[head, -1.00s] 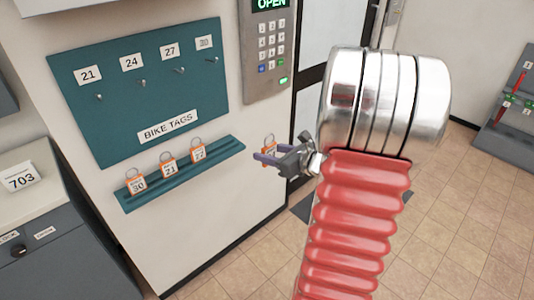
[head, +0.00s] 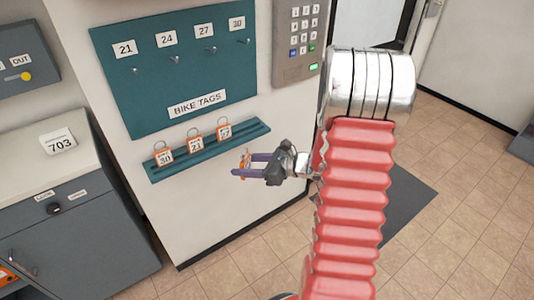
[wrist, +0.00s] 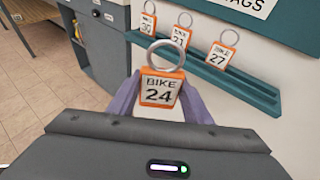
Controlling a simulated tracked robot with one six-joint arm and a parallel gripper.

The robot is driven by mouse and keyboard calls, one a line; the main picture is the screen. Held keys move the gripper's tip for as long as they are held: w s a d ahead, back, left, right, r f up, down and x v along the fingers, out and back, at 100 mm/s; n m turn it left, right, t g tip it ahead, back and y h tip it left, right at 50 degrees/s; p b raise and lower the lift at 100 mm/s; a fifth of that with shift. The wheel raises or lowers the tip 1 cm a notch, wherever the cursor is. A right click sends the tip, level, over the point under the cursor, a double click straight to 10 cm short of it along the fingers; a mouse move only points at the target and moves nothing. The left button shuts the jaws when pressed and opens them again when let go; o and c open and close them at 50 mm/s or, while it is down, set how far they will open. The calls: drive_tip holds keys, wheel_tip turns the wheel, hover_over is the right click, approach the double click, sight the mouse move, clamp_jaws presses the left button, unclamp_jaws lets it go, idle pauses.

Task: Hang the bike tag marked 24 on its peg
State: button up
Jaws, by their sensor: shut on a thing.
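My gripper (head: 240,165) is shut on the orange-edged bike tag marked 24, which shows clearly in the wrist view (wrist: 160,92) with its metal ring on top. In the head view the tag (head: 244,160) is small and partly hidden by the purple fingers. The teal peg board (head: 180,75) has pegs under labels 21, 24, 27 and 30. The peg under label 24 (head: 173,61) is empty.
Tags 30 (head: 163,155), 21 (head: 195,144) and 27 (head: 224,132) stand on the teal shelf (head: 257,130) below the board. A keypad (head: 300,45) is right of the board. A grey cabinet (head: 60,240) stands at left. Open tiled floor lies at right.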

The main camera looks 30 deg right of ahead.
drive_tip(key=a+f+n+g+y, duration=0.1)
drive_tip(key=a+f+n, duration=0.1)
drive_tip(key=a, duration=0.6)
drive_tip(key=a+f+n+g+y, duration=0.2)
drive_tip(key=a+f, duration=0.3)
drive_tip(key=a, duration=0.3)
drive_tip(key=shift+w+f+y, duration=0.3)
drive_tip(key=shift+w, duration=0.05)
drive_tip(key=shift+d, duration=0.1)
